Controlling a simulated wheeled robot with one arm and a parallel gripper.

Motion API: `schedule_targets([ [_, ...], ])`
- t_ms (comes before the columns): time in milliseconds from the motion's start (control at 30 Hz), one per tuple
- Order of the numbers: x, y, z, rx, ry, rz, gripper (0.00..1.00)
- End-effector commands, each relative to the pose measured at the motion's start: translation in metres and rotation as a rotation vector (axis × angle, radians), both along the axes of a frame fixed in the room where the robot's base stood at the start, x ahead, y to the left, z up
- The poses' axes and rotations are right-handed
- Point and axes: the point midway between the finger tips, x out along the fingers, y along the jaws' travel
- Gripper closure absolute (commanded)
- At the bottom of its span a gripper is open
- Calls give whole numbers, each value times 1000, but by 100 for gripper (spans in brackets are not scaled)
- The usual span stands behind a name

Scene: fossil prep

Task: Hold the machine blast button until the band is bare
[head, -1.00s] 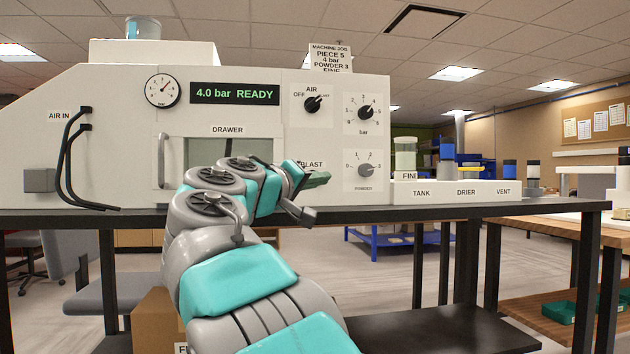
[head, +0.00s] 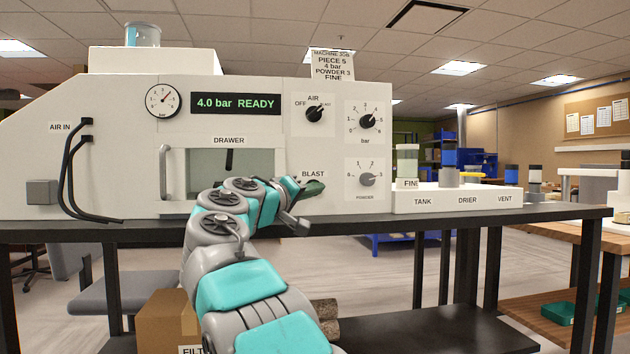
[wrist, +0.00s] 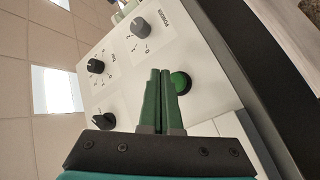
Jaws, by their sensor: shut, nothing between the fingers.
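The white blast machine (head: 330,205) stands on a dark bench, and its display (head: 236,103) reads "4.0 bar READY". The round green blast button (wrist: 181,82) shows in the wrist view, beside my fingertips on their right. In the head view my gripper hides it below the BLAST label. My gripper (wrist: 165,72) is shut and empty, its green fingers pointing at the panel; it also shows in the head view (head: 314,188). I cannot tell whether the fingers touch the panel. Behind the drawer window (head: 205,163) a dark upright part shows; no band can be made out.
The air knob (head: 315,114), bar knob (head: 368,122) and powder knob (head: 367,180) sit around the button on the panel. A job card (head: 332,65) stands on top. A white tray (head: 455,199) with jars lies at the right. Hoses (head: 70,175) hang at the left.

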Motion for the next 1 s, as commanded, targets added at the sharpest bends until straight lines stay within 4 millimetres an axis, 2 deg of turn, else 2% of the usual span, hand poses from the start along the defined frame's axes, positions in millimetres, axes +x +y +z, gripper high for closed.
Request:
schedule_targets([
  [100,10,2,1,0,2,0,100],
  [233,14,3,0,1,1,0,100],
  [1000,14,4,-1,0,1,1,100],
])
